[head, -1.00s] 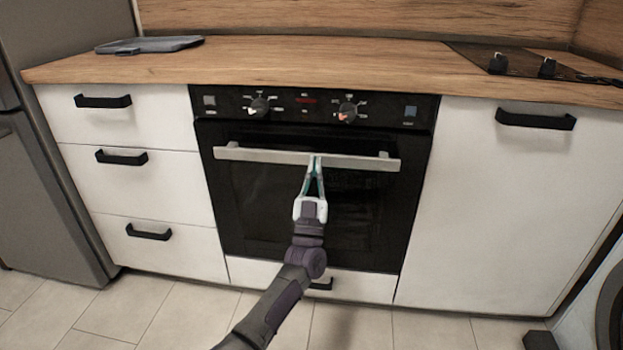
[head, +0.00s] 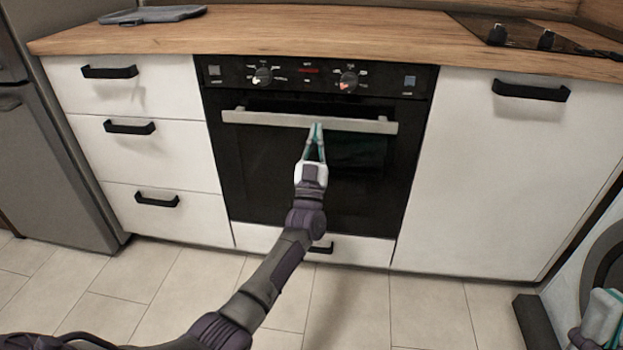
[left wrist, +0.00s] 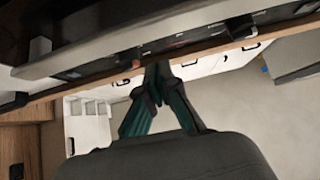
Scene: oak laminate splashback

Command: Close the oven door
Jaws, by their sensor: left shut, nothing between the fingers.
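The black oven door (head: 262,172) stands upright below the control panel. It looks flush or nearly flush with the oven front; I cannot tell if a small gap remains. Its silver handle (head: 262,118) runs across the top. My left gripper (head: 316,126) is shut and empty, with its tips at the lower edge of the handle's middle; contact is not clear. In the left wrist view its fingertips (left wrist: 160,70) are together, below a large pale bar that appears to be the handle (left wrist: 130,37). Part of my right gripper (head: 602,312) shows at the lower right; its fingertips are unclear.
The control panel (head: 308,75) with two knobs is above the door. White drawers (head: 150,155) stand at the left and a white cabinet (head: 510,170) at the right. A lower drawer (head: 270,242) is under the oven. The tiled floor (head: 350,315) in front is clear.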

